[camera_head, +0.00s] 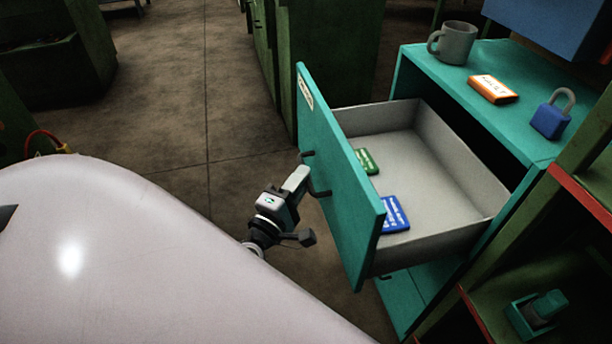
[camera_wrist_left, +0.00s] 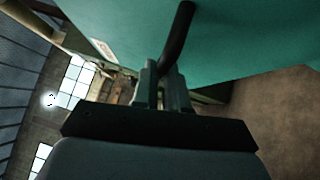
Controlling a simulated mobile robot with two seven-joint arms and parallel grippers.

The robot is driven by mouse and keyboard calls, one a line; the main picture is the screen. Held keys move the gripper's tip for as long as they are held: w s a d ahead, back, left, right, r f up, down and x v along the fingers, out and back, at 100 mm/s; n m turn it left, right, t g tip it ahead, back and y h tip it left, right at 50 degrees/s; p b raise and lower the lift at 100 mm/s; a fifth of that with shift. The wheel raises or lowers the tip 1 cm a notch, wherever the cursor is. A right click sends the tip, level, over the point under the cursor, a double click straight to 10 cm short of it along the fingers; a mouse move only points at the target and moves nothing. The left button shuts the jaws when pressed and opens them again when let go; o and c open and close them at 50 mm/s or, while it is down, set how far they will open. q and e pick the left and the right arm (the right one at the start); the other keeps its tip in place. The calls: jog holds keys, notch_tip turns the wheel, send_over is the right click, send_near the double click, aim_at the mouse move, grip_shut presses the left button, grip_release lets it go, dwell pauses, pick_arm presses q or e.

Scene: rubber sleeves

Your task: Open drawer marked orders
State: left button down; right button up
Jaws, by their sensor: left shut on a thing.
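A teal cabinet (camera_head: 440,88) stands at the right of the head view, and its top drawer (camera_head: 335,165) is pulled far out. A small pale label (camera_head: 306,92) is on the drawer front; its text cannot be read. Inside the drawer lie a green block (camera_head: 367,161) and a blue block (camera_head: 394,214). My left gripper (camera_head: 303,180) is at the drawer front, shut on the dark bar handle (camera_head: 318,183). In the left wrist view the handle (camera_wrist_left: 178,38) runs down between the fingers (camera_wrist_left: 164,92). My right gripper is not in view.
On the cabinet top are a grey mug (camera_head: 456,44), an orange block (camera_head: 493,88) and a blue padlock (camera_head: 550,118). A lower teal drawer (camera_head: 405,290) sits below the open one. Green shelving (camera_head: 590,150) stands at the right.

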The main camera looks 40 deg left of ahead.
pick_arm(q)
jog(key=c, duration=1.2)
grip_release()
jog(key=shift+o, duration=0.2)
jog(key=s+d, duration=0.1)
jog(key=s, duration=0.6)
jog(key=shift+f, duration=0.4)
